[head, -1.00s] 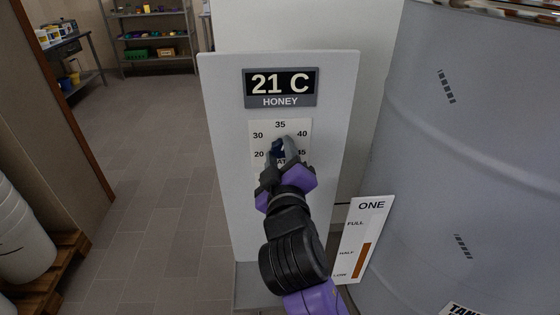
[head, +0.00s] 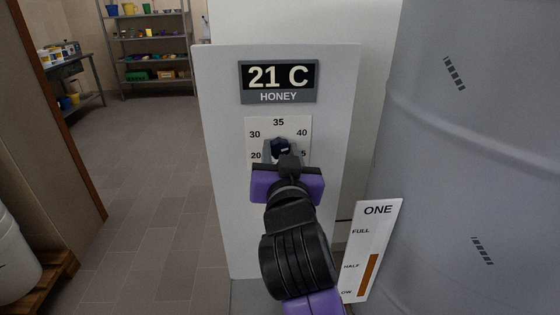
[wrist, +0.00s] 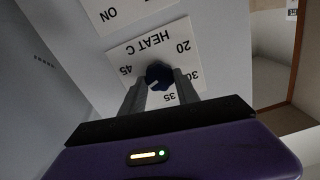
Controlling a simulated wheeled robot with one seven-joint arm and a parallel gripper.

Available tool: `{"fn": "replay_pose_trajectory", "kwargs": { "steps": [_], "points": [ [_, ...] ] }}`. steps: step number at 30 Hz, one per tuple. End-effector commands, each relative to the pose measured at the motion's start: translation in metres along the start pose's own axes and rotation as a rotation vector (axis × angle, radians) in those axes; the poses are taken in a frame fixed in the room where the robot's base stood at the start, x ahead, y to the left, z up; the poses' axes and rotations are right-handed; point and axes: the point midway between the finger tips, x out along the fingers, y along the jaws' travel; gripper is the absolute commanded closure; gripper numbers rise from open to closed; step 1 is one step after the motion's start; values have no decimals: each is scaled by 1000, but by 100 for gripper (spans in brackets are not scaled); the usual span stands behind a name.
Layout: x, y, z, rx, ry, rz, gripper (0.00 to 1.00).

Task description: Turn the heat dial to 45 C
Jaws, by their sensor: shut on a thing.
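The heat dial (head: 282,147) is a dark blue knob on a white scale plate (head: 252,124) marked 20, 30, 35, 40 and 45. The plate is on a pale grey panel. The dial also shows in the wrist view (wrist: 158,75), with a small light mark that I cannot read surely against the scale. My gripper (head: 284,156) is shut on the dial, one finger on each side of it, as the wrist view shows (wrist: 160,88). My gripper partly hides the scale's lower part in the head view. The display (head: 278,76) above reads 21 C, with HONEY under it.
A large grey tank (head: 455,150) stands close at the right. A level gauge (head: 372,245) labelled ONE leans beside it. Shelves (head: 150,50) stand far back left, and a white drum (head: 15,265) on a pallet is at the left. The tiled floor (head: 150,190) between is clear.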

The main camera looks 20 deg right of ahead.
Motion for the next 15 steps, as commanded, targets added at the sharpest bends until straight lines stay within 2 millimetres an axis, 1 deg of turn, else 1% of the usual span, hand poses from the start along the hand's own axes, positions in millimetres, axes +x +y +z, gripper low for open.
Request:
{"fn": "replay_pose_trajectory", "kwargs": {
  "steps": [1, 15],
  "points": [
    [0, 0, 5, 44, -2, -2, 100],
    [0, 1, 5, 484, -3, -1, 100]
  ]
}}
